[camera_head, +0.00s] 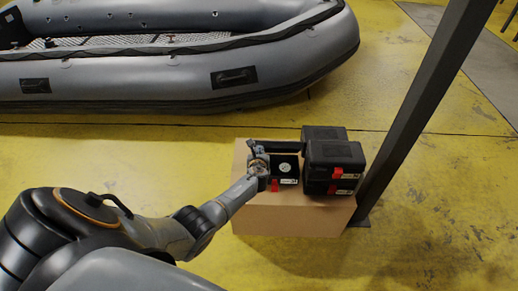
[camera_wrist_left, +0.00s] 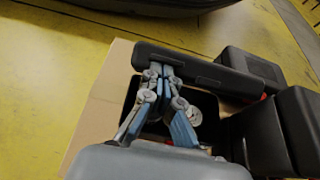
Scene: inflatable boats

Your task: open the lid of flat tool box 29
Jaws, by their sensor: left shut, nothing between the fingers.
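A flat black tool box (camera_head: 287,170) sits on a cardboard box, with a red latch and a small label on its front; its number is too small to read. The raised lid also shows in the head view (camera_head: 284,146). My left gripper (camera_head: 257,160) is over the left part of the tool box. In the left wrist view its fingers (camera_wrist_left: 166,72) are shut together, empty, with tips close to the lid; I cannot tell whether they touch. My right gripper is not in view.
Black cases with red latches (camera_head: 334,165) stand close on the right, on the same cardboard box (camera_head: 290,216). A dark post (camera_head: 420,100) rises just right of them. A grey inflatable boat (camera_head: 180,75) lies behind. The yellow floor in front is clear.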

